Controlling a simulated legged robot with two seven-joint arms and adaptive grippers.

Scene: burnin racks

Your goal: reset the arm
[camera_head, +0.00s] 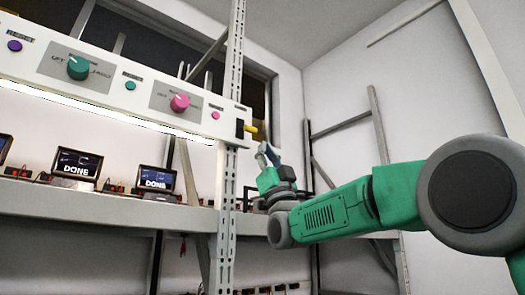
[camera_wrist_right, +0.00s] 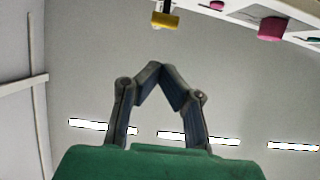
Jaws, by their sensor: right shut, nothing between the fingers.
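My right arm comes in from the right in the head view, and its gripper (camera_head: 267,153) is raised beside the right end of the white control panel (camera_head: 120,103). In the right wrist view the right gripper (camera_wrist_right: 161,67) is shut, its fingertips together with nothing between them. A yellow-handled switch (camera_head: 250,129) sticks out from the panel's right end, just above the gripper in the head view. The yellow handle (camera_wrist_right: 165,20) also shows beyond the fingertips in the right wrist view, apart from them. My left gripper is not in view.
The panel carries a green knob (camera_head: 78,67), a pink knob (camera_head: 180,103) and small buttons. Below it, small screens reading DONE (camera_head: 77,163) stand on a grey shelf (camera_head: 110,207). A perforated metal post (camera_head: 228,180) rises near the gripper. Open room lies above my right arm.

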